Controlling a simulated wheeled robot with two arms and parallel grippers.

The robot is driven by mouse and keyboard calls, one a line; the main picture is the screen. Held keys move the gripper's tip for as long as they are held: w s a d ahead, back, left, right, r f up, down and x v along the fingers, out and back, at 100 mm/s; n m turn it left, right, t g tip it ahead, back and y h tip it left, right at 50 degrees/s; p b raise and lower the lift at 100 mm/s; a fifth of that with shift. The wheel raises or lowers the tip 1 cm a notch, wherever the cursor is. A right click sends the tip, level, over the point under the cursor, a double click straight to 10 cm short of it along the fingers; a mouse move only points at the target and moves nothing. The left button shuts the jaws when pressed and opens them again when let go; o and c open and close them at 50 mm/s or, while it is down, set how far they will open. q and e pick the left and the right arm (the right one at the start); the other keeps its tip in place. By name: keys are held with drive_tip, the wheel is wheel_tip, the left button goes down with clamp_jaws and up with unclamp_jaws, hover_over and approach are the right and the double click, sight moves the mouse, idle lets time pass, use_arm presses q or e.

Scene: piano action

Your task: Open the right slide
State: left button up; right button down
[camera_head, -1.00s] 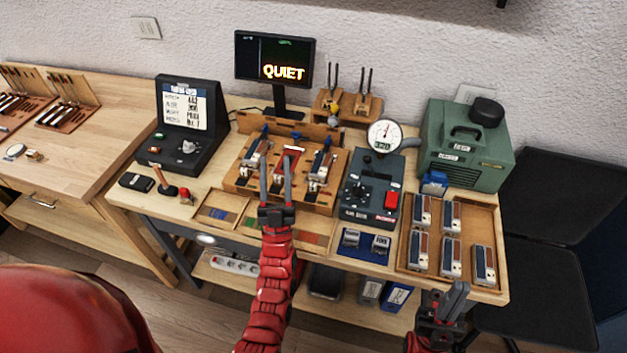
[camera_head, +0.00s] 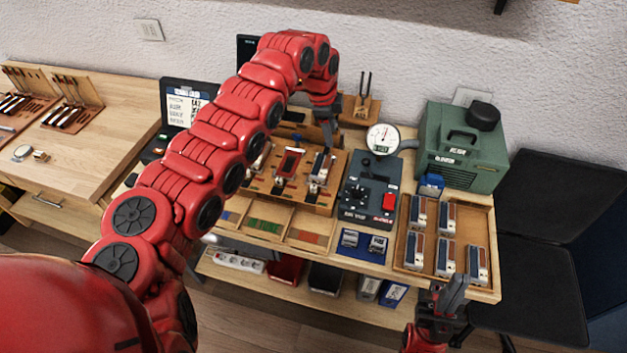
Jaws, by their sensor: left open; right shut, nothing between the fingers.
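The wooden fixture (camera_head: 305,203) stands mid-bench and bears three upright units side by side. The right unit (camera_head: 320,168) is grey, brown and blue, and a blue part sat at its far end earlier. I take this to be the right slide, but its state is too small to tell. My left arm arches over the bench from the left. My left gripper (camera_head: 327,132) points down, open, at the far end of the right unit; I cannot tell if it touches. My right gripper (camera_head: 453,296) is shut and empty, in front of the bench's right end.
A dark control box with a red button (camera_head: 389,202) and a dial gauge (camera_head: 383,138) stand right of the fixture. A wooden tray (camera_head: 484,208) holds several similar units. A green machine (camera_head: 462,150) is behind it. My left arm covers much of the monitor and the fixture's left side.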

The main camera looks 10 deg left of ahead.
use_arm(q)
drive_tip(key=r+m+g+y, duration=0.1)
drive_tip(key=g, duration=0.1)
hover_over(313, 186)
drive_tip(key=f+p, duration=0.2)
drive_tip(key=f, duration=0.6)
drive_tip(key=f+p, duration=0.3)
drive_tip(key=f, duration=0.5)
drive_tip(key=shift+d, duration=0.2)
drive_tip(key=shift+a+f, duration=0.15)
drive_tip(key=shift+f, duration=0.45)
clamp_jaws()
